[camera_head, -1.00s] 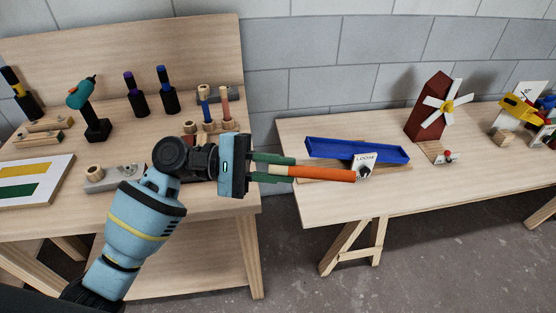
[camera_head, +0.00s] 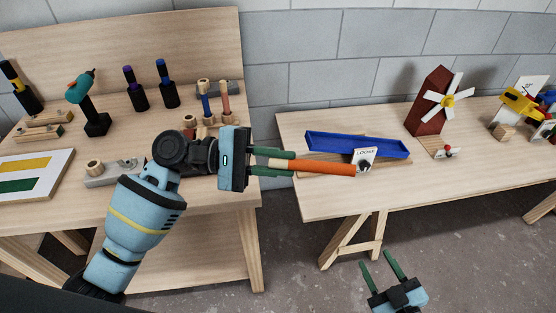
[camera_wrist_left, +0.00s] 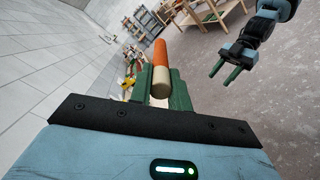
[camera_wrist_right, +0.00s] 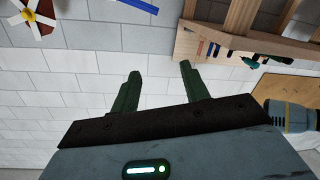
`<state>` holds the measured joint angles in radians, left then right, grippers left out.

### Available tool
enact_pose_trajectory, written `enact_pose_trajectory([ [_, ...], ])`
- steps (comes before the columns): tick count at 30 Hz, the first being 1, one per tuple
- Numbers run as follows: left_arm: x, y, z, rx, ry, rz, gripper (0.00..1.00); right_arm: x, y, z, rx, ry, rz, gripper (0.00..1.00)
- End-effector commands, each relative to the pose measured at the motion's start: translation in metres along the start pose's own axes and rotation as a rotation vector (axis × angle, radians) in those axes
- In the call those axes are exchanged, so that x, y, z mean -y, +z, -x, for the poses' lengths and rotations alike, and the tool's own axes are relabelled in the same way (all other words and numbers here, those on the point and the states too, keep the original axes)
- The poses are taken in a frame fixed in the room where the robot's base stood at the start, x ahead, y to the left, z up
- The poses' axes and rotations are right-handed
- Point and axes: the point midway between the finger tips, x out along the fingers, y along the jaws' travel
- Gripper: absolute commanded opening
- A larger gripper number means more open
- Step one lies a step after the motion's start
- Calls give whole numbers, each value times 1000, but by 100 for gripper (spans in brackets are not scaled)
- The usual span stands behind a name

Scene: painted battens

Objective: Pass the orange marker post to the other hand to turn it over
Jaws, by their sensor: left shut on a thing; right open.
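The orange marker post (camera_head: 322,168) is a round rod, mostly orange with a pale bare-wood end. My left gripper (camera_head: 272,169) is shut on it near the pale end and holds it roughly level, the orange end pointing right. In the left wrist view the post (camera_wrist_left: 160,70) stands between the green fingers, its pale end nearest the camera. My right gripper (camera_head: 382,268) is at the bottom of the head view, open and empty, below and right of the post and apart from it. Its open fingers show in the right wrist view (camera_wrist_right: 158,85).
A blue tray (camera_head: 340,143) with a "LOOSE" card (camera_head: 364,156) lies on the right table (camera_head: 410,185), behind the post's end. A red windmill (camera_head: 430,105) stands further right. The left bench holds a teal drill (camera_head: 80,88) and upright rods (camera_head: 226,98). Open floor lies between the tables.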

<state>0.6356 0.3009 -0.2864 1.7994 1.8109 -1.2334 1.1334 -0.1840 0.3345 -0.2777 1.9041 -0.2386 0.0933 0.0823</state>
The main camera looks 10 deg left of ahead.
Motion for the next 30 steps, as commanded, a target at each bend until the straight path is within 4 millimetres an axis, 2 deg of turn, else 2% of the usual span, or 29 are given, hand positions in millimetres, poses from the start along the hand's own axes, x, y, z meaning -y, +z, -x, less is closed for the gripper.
enact_pose_trajectory([
  [1, 0, 0, 0, 0, 0, 0, 0, -9, -17, -13, -72, -13, 52, 45],
  [6, 0, 0, 0, 0, 0, 0, 0, -29, -79, -44, -328, -81, 232, 45],
  [10, 0, 0, 0, 0, 0, 0, 0, -39, -124, -58, -512, -152, 379, 45],
  [15, 0, 0, 0, 0, 0, 0, 0, -49, -171, -64, -723, -265, 581, 45],
  [21, 0, 0, 0, 0, 0, 0, 0, -61, -208, -61, -915, -429, 823, 45],
  [25, 0, 0, 0, 0, 0, 0, 0, -70, -221, -56, -990, -533, 959, 45],
  [30, 0, 0, 0, 0, 0, 0, 0, -81, -228, -50, -1035, -630, 1074, 45],
])
